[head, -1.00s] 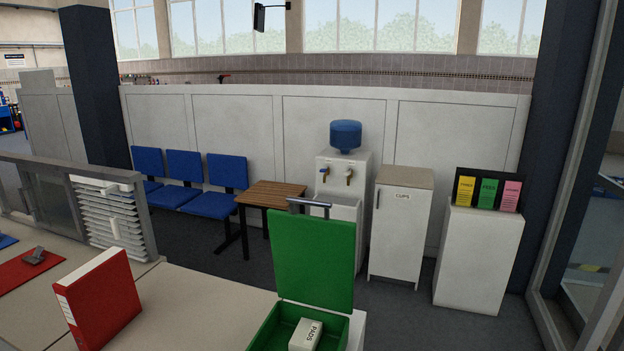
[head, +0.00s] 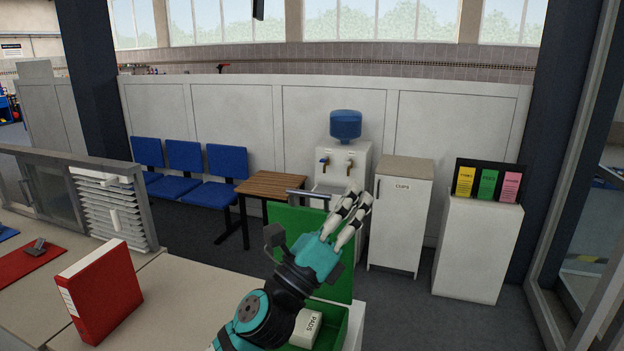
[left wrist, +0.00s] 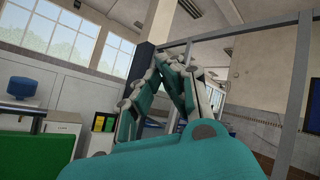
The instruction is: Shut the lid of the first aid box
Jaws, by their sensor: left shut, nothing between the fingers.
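The green first aid box (head: 330,325) stands at the front edge of the head view. Its green lid (head: 290,222) is up, roughly upright, with a grey handle (head: 305,194) along the top. A white PADS pack (head: 306,327) lies inside the box. My left gripper (head: 360,200) crosses in front of the lid in the head view, its fingers pointing up and right near the lid's right side. It is shut and empty; whether it touches the lid cannot be told. Its fingers show close together in the left wrist view (left wrist: 168,60). My arm hides part of the lid and box.
A red binder (head: 100,291) stands on the counter (head: 180,300) left of the box. Behind are a wooden side table (head: 270,185), a water dispenser (head: 340,165) and a CUPS cabinet (head: 401,215). The floor right of the box is clear.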

